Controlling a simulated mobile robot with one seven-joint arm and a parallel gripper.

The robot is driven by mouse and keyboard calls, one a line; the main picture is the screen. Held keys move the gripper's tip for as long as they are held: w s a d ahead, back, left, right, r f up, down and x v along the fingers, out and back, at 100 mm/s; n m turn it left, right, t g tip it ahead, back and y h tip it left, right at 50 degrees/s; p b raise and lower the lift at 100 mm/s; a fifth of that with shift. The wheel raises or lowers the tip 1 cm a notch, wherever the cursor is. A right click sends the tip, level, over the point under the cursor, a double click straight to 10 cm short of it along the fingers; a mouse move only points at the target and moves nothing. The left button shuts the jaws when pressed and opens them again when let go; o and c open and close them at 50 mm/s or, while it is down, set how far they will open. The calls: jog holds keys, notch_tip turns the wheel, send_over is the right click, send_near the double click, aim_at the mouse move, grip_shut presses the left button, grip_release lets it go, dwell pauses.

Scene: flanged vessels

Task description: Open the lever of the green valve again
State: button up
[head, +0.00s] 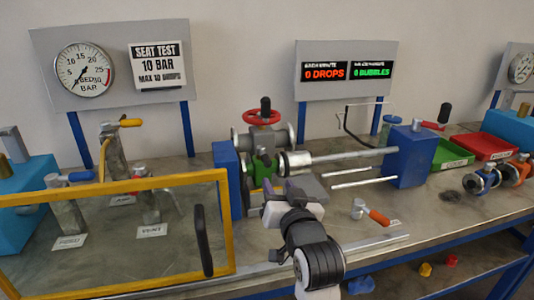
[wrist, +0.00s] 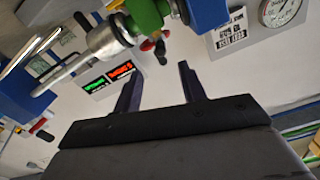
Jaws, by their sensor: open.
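The green valve (head: 263,168) sits in the clamp rig between the blue blocks, partly hidden behind my gripper and other rig parts. Its green body also shows at the top of the wrist view (wrist: 147,14). Its lever I cannot make out for certain; a small red and black part (wrist: 155,44) shows just below the green body in the wrist view. My gripper (head: 285,187) is in front of the valve in the head view. In the wrist view its two dark fingers (wrist: 158,72) stand apart with nothing between them, and the red and black part lies beyond their tips.
A red handwheel (head: 262,117) with a black knob stands above the rig. Steel rods (head: 345,155) run to the right blue block (head: 409,157). A yellow-framed clear guard (head: 120,232) stands at front left. A loose orange-handled lever piece (head: 374,214) lies on the bench to the right.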

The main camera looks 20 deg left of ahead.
aim_at(269, 167)
jog(key=p+x, duration=0.1)
jog(key=x, duration=1)
jog(key=shift+a+p, duration=0.1)
jog(key=shift+p, duration=0.2)
grip_shut()
